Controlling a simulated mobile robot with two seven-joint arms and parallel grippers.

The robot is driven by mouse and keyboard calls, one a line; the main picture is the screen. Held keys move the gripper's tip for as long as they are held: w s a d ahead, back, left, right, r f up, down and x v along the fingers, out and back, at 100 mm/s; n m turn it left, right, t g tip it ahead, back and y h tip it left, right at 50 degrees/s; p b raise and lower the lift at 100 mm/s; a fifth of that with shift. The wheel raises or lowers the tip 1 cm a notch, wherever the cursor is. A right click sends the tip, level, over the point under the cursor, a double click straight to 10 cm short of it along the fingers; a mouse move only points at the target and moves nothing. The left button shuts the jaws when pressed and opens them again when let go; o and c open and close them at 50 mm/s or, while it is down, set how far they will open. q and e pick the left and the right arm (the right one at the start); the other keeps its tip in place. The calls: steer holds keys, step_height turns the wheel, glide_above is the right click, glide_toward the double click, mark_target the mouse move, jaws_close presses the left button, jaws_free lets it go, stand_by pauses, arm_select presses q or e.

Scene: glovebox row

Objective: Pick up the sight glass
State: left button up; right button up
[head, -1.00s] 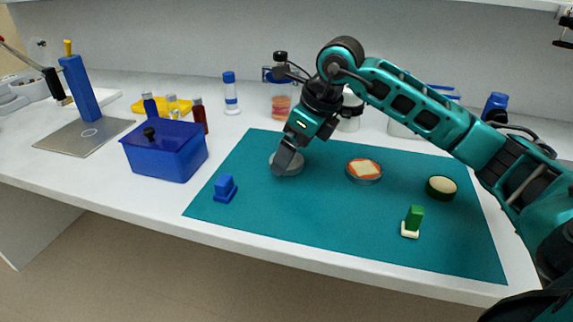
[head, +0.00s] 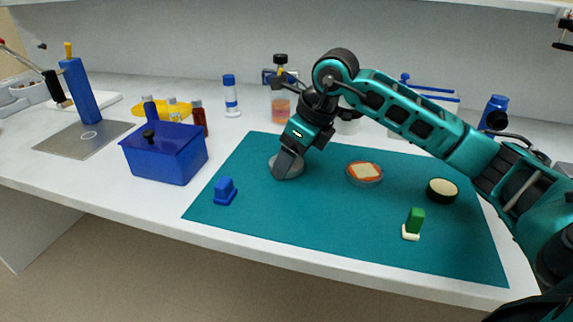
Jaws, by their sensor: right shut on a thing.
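The sight glass (head: 296,170) appears to be the round, greyish disc at the upper left of the teal mat. My right gripper (head: 284,169) reaches down from the upper right and is shut on it. My left gripper is not in this view.
The teal mat (head: 330,235) also holds a blue block (head: 225,190), a round dish with an orange and cream piece (head: 364,172), a dark-rimmed round piece (head: 442,190) and a green block on a cream base (head: 414,222). A blue lidded box (head: 165,155) stands left. The mat's front middle is clear.

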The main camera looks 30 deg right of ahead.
steer(key=shift+c, duration=1.4)
steer(key=shift+r, duration=0.1)
steer(key=shift+c, duration=0.5)
steer(key=shift+r, duration=0.1)
